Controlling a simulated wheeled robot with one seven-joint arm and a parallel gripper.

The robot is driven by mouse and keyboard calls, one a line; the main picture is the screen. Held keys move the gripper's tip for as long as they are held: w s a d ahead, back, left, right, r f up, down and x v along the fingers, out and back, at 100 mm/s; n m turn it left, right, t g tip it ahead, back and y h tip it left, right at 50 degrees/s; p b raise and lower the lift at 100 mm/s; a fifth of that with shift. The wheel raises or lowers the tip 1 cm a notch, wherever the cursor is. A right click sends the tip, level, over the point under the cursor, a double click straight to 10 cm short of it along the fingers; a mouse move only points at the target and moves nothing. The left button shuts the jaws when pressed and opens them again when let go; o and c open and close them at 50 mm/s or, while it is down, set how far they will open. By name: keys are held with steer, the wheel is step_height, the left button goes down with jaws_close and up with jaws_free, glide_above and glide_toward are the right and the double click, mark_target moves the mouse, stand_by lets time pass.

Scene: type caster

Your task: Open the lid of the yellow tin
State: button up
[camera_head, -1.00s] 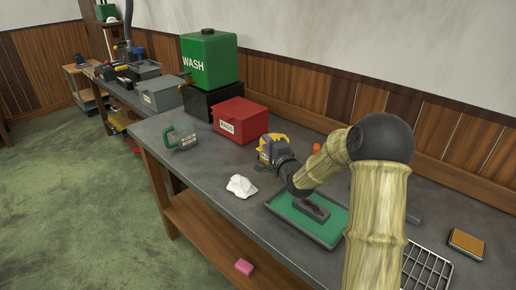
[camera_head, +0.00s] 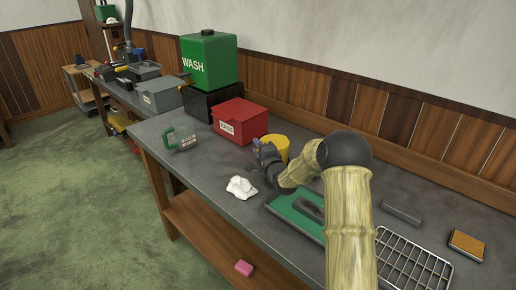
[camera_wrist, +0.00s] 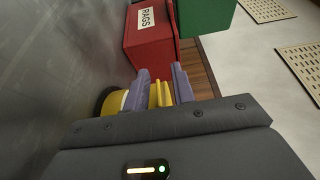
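The yellow tin (camera_head: 281,145) stands on the grey bench in front of the red box, partly hidden behind my gripper in the head view. My gripper (camera_head: 262,150) is low over the bench, close to the tin's left and near side. In the wrist view my gripper's two purple-grey fingers (camera_wrist: 161,80) stand a little apart, with narrow yellow strips between their bases. I cannot tell whether those strips belong to the tin or whether the fingers press on them. A rounded yellow and dark part of the tin (camera_wrist: 106,103) shows left of the fingers.
The red rags box (camera_head: 240,120) and green wash container (camera_head: 209,60) stand behind. A clear green-handled mug (camera_head: 181,138) is left, and a crumpled white cloth (camera_head: 241,187) lies nearer.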

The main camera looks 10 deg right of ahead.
jaws_close()
stand_by(1.4)
